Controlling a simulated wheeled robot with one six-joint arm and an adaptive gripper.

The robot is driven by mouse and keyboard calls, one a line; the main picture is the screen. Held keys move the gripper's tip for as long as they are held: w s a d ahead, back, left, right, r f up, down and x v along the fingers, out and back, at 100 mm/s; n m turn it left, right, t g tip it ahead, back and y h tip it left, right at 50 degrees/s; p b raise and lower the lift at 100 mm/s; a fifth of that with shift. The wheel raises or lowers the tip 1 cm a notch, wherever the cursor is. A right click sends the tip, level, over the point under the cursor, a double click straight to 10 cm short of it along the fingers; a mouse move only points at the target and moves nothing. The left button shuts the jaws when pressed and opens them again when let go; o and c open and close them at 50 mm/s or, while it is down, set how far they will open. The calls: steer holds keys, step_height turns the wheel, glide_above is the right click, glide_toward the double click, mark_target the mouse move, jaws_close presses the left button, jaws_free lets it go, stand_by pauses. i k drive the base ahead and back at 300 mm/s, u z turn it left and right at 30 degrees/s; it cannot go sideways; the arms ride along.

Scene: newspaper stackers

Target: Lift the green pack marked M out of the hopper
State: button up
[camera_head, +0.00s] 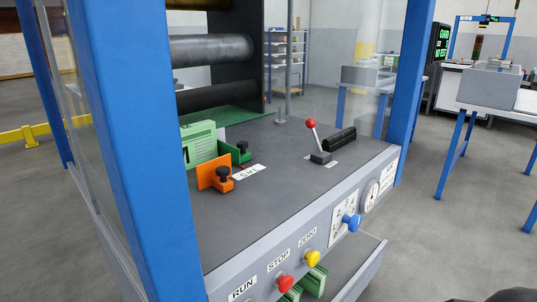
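A pale green block (199,140) with print on its face stands on the grey machine deck. It is behind an orange bracket (214,173) and beside a dark green bracket (238,153), each with a black knob. More green pieces (311,281) stand in an open grey tray (362,264) under the front panel, partly hidden by the panel and its buttons. I cannot read an M on any green piece, and cannot tell which part is the hopper.
Blue posts (149,150) and a clear panel (77,110) frame the machine. A red-knobbed lever (314,138) and black roll (340,140) stand on the deck. Red (285,284), yellow (312,258) and blue (351,221) knobs jut from the front. Open floor lies right, before blue-legged tables (461,139).

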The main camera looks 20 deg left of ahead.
mark_target(199, 139)
steer(key=u, duration=1.35)
